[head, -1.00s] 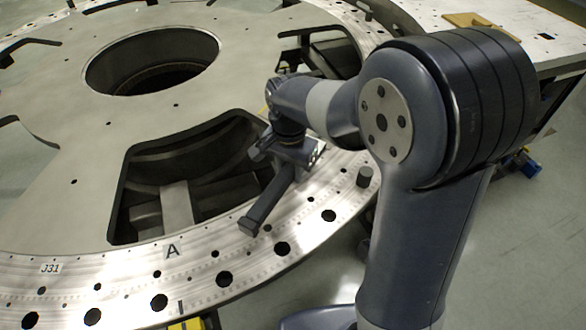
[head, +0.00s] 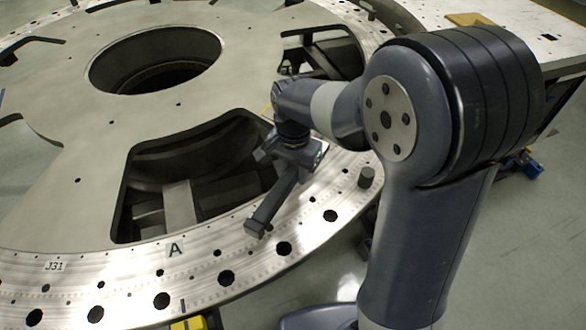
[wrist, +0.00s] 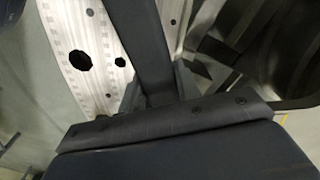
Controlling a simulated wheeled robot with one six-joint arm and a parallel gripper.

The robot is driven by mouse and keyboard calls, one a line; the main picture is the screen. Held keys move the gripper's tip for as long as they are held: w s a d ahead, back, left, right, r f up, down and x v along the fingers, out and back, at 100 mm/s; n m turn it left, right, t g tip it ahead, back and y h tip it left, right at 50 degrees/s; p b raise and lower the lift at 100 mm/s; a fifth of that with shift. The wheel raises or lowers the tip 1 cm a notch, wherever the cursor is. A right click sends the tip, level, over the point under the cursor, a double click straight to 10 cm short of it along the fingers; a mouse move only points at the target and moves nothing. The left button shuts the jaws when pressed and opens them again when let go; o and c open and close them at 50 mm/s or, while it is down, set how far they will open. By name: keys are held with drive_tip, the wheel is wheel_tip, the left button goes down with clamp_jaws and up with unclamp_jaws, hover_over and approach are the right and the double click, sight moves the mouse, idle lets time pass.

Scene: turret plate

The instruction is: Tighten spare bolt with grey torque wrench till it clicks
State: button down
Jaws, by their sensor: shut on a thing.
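My gripper (head: 292,165) is shut on the grey torque wrench (head: 272,202), a dark grey bar over the plate's silver rim. The wrench slants down to the left in the head view, and its thick end (head: 255,229) is at the rim near a hole. It also shows in the wrist view as a dark bar (wrist: 146,45) running up from my gripper. A short dark cylinder (head: 366,177), perhaps a bolt, stands upright on the rim right of my gripper. I cannot tell whether a bolt is under the wrench's end.
The round turret plate (head: 60,150) has large cut-outs and a rim with several holes, marked A and J31. A white table (head: 500,35) with a tan board (head: 468,20) is at the back right. Open floor lies right of the plate.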

drive_tip(key=shift+r+p, duration=1.3)
drive_tip(key=shift+r, duration=0.35)
wheel_tip(320, 180, up, 4)
drive_tip(key=p, duration=0.3)
drive_tip(key=shift+f, duration=0.3)
